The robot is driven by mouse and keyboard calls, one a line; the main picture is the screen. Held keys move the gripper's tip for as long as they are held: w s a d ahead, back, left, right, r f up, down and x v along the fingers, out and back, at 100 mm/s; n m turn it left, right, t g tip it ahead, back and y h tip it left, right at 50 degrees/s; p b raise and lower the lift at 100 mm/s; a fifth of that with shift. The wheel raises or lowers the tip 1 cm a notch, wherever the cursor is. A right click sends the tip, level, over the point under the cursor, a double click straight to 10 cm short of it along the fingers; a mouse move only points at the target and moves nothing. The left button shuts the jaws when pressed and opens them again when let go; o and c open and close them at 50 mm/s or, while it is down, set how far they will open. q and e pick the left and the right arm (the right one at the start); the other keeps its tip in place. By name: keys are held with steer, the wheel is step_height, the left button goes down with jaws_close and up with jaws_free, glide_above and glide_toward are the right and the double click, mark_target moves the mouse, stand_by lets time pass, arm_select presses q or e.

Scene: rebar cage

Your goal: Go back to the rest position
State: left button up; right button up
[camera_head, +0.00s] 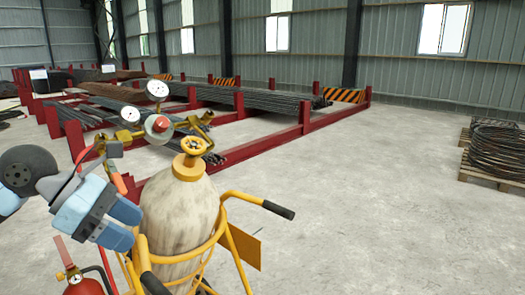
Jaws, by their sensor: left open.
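My left gripper (122,222) comes in from the left, blue-grey, with its fingers apart. It is at the left side of a worn beige gas cylinder (181,217) and overlaps its edge in the picture; I cannot tell whether they touch. Nothing shows between the fingers. The cylinder stands upright in a yellow cart (240,245) and has a yellow valve handwheel (194,147) on top. A regulator with two white gauges (157,89) sits just left of the valve, above the gripper. My right gripper is not in view.
A red fire extinguisher (82,284) is at the bottom left, below my gripper. A black-tipped cart handle (278,209) sticks out right. Red racks (262,146) with steel bars stand behind. Coiled rods (497,150) lie on a pallet at right.

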arm_select(q)
steer(key=a+f+n+t+h, duration=0.1)
steer(key=a+f+n+t, duration=0.25)
steer(key=f+n, duration=0.5)
steer(key=a+f+n+t, duration=0.2)
steer(key=f+n+t, duration=0.2)
steer(key=f+n, duration=0.45)
steer(key=a+f+n+t+h, duration=0.15)
steer(key=f+n+t, duration=0.25)
steer(key=f+n, duration=0.5)
steer(key=s+a+f+n+g+y, duration=0.3)
steer(key=s+a+f+n+y, duration=0.25)
steer(key=s+f+n, duration=0.35)
steer(key=s+a+f+n+g+y, duration=0.2)
steer(key=s+a+f+n+y, duration=0.35)
steer(key=f, duration=0.45)
steer(key=s+d+n+t+h, duration=0.25)
steer(key=d+n, duration=0.55)
steer(key=d, duration=1.3)
step_height(320, 180, up, 14)
steer(key=p, duration=1.7)
steer(key=shift+w+f, duration=0.15)
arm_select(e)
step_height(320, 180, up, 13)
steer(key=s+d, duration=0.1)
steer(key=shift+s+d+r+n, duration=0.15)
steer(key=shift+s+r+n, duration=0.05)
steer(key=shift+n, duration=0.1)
